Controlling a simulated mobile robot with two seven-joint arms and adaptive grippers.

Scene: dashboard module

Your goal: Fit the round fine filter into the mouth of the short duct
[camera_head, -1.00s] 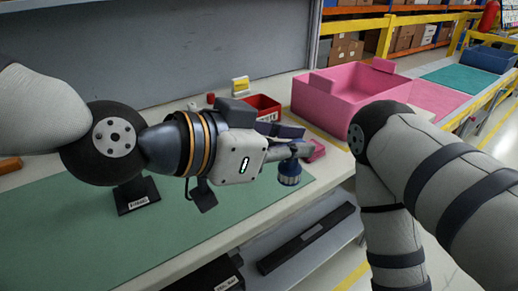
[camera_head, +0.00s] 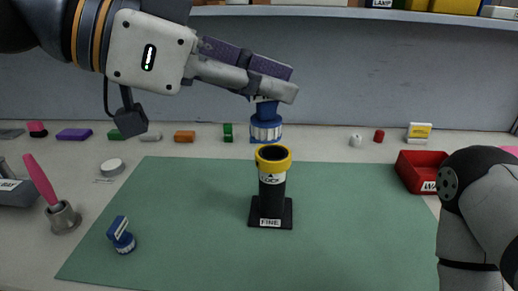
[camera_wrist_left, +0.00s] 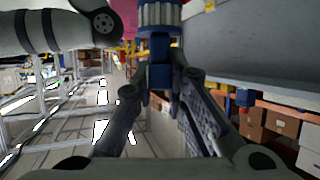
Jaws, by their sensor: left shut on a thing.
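The short duct (camera_head: 271,200) is a black upright tube with a yellow collar at its mouth. It stands on a black square base labelled FINE, on the green mat. My left gripper (camera_head: 268,90) is shut on a round blue filter (camera_head: 265,130) with a pale ribbed band. The filter hangs just above and slightly behind the duct's mouth in the picture, apparently apart from it. The held filter (camera_wrist_left: 158,14) also shows at the top of the left wrist view, partly cut off. My right gripper is out of view; only part of my right arm shows.
Another blue filter (camera_head: 122,236) lies on the mat's (camera_head: 180,200) left part. A red bin (camera_head: 420,170) stands at right, near my right arm. A pink-handled tool (camera_head: 50,195) stands at left. Several small coloured blocks line the back. The mat around the duct is clear.

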